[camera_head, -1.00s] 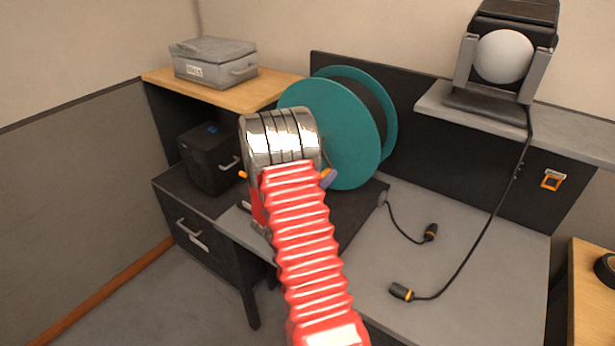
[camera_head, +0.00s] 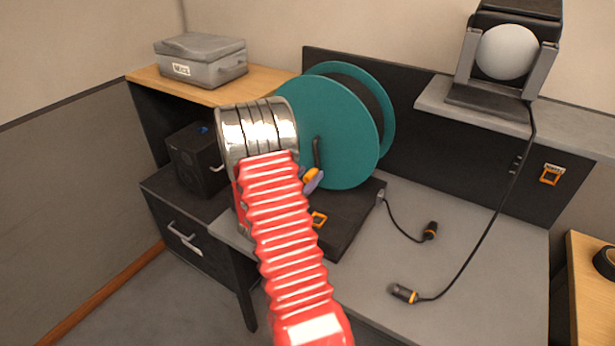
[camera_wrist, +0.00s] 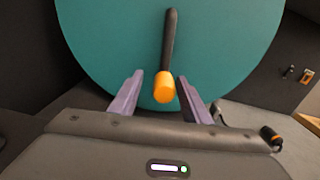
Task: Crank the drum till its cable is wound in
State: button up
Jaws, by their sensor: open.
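The teal cable drum (camera_head: 335,125) stands on a dark base on the grey bench, its dark core showing between two flanges. It fills much of the wrist view (camera_wrist: 110,40). Its black crank arm points down and ends in an orange handle (camera_wrist: 164,88). My gripper (camera_wrist: 157,92) is open, with one purple finger on each side of the handle; I cannot tell whether either touches it. In the head view my gripper (camera_head: 313,181) is mostly hidden behind my red arm. A short black cable (camera_head: 400,229) runs from the base to an orange-banded connector (camera_head: 431,231) on the bench.
A second cable (camera_head: 490,225) hangs from the lamp (camera_head: 505,55) to a plug (camera_head: 403,293) on the bench. A grey case (camera_head: 205,62) sits on the wooden shelf, with a black speaker (camera_head: 197,160) below. The bench's right part is mostly clear.

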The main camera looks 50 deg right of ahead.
jog(key=shift+s+d, duration=0.1)
jog(key=shift+s+r, duration=0.15)
jog(key=shift+r, duration=0.3)
jog(key=s+a+r+m+g+y, duration=0.5)
jog(key=s+a+r+m, duration=0.3)
jog(key=a+r+m, duration=0.4)
jog(key=s+a+r+m+t+y, duration=0.2)
jog(key=a+m+t+y, duration=0.2)
jog(key=a, duration=1.4)
jog(key=s+a+r+m+t+y, duration=0.1)
jog(key=s+a+m+t+y, duration=0.2)
jog(key=a+y, duration=0.6)
jog(key=a+m+t, duration=0.1)
jog(key=a, duration=0.9)
jog(key=shift+s+a+r+t, duration=0.15)
jog(key=shift+s+r+t, duration=0.05)
jog(key=shift+r+t, duration=0.2)
jog(key=shift+c, duration=0.3)
